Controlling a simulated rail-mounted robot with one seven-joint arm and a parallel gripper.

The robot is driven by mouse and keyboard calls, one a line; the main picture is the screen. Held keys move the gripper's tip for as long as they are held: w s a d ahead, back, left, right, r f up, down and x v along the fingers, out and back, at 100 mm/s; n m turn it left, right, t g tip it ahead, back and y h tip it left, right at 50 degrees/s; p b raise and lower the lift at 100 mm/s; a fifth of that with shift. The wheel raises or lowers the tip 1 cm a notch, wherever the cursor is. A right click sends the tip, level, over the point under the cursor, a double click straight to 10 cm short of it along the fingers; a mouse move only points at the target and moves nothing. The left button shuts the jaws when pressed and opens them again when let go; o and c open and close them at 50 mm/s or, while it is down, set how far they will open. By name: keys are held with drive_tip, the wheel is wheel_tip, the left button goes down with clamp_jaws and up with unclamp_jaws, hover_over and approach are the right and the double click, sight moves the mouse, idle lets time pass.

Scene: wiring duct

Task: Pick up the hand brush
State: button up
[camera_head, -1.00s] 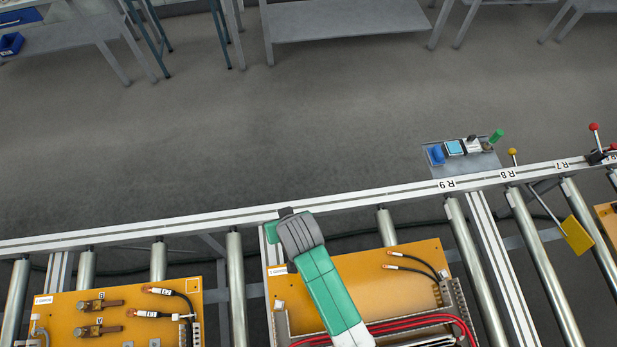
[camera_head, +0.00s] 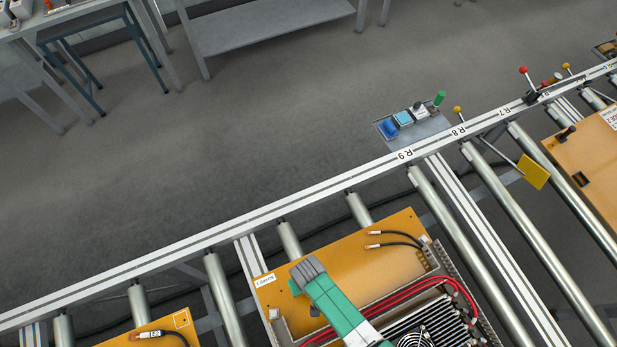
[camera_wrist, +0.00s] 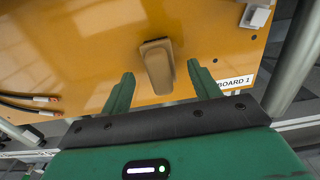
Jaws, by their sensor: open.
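My gripper (camera_wrist: 160,72) is open in the wrist view, with its two green fingers apart above an orange board. A tan, rounded, block-like piece (camera_wrist: 157,60) stands out from the board between and just beyond the fingertips. It may be part of the hand brush, but I cannot tell. The fingers do not visibly touch it. In the head view, my green and grey arm reaches over the board and hides part of it. No bristles show in either view.
The orange board (camera_head: 340,259) is labelled BOARD 1 and carries black cables (camera_head: 395,240), red wires (camera_head: 415,297) and a finned block. A white bracket (camera_wrist: 255,15) stands near its edge. Rollers (camera_head: 470,243) and a rail (camera_head: 240,230) surround it. A control box (camera_head: 415,130) sits beyond the rail.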

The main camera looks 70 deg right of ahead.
drive_tip(key=shift+f, duration=0.85)
drive_tip(key=c, duration=1.2)
wheel_tip(320, 180, up, 10)
drive_tip(key=shift+r+p, duration=0.1)
drive_tip(key=shift+p, duration=0.75)
drive_tip(key=w+a+r+n+p, duration=0.1)
drive_tip(key=w+a+r+n, duration=0.2)
drive_tip(key=w+a+r, duration=0.2)
drive_tip(key=w+a+r+n+p, duration=0.1)
drive_tip(key=w+a+r, duration=0.5)
drive_tip(key=r, duration=0.6)
drive_tip(key=w+a+r+n+p, duration=0.1)
drive_tip(key=w+a+r+n, duration=0.3)
drive_tip(key=w+r, duration=0.4)
drive_tip(key=shift+w+a+r+n+p, duration=0.3)
drive_tip(key=shift+w+a, duration=0.3)
drive_tip(key=shift+a, duration=0.05)
